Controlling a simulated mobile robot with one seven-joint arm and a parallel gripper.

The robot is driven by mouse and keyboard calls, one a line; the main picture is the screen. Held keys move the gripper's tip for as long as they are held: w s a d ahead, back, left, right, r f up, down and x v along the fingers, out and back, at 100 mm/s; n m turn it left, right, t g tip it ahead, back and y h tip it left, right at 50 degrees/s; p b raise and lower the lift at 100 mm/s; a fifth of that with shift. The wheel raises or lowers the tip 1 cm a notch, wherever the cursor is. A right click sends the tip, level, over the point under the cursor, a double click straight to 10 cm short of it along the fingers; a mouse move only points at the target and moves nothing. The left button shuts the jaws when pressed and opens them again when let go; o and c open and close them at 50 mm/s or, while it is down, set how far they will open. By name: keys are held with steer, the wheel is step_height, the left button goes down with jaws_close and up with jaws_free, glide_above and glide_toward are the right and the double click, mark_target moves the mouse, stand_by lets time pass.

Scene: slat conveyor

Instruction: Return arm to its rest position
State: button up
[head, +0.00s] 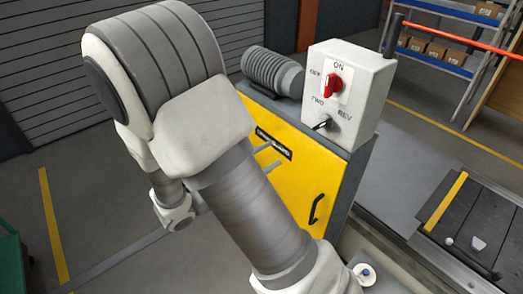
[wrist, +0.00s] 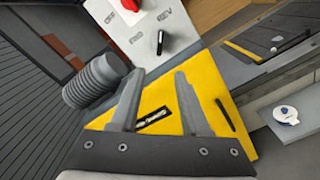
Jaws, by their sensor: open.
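My arm (head: 245,205) spans the left and middle of the head view, bent at a large grey and white joint. My gripper (wrist: 159,73) is open and empty in the wrist view, its two grey fingers apart in front of a yellow cabinet (wrist: 206,92). In the head view the fingertips (head: 270,157) show past the arm's right side, over the cabinet's yellow front (head: 325,165). Whether they touch it cannot be told. A white control box (head: 350,92) with a red knob (head: 333,84) and a black selector (head: 323,123) stands on the cabinet.
A ribbed grey motor (head: 272,73) lies beside the control box. The slat conveyor (head: 485,225) is at right with small pale pieces on it. A white round item (head: 365,274) sits near the arm's base. Shelves with boxes (head: 435,50) stand behind.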

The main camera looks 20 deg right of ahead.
steer(key=s+d+r+m+g+y, duration=0.2)
steer(key=s+d+m+g+y, duration=0.3)
steer(key=s, duration=0.4)
steer(key=s+a+r+m+y, duration=0.2)
steer(key=s+a+m+y, duration=0.35)
steer(key=y, duration=0.25)
steer(key=a+r+m+t+y+p, duration=0.1)
steer(key=a+r+t+y+p, duration=0.1)
steer(key=r+p, duration=0.8)
steer(key=a+r+m+t+y+p, duration=0.2)
steer(key=r+p, duration=0.9)
steer(key=r, duration=0.6)
steer(key=shift+t, duration=0.4)
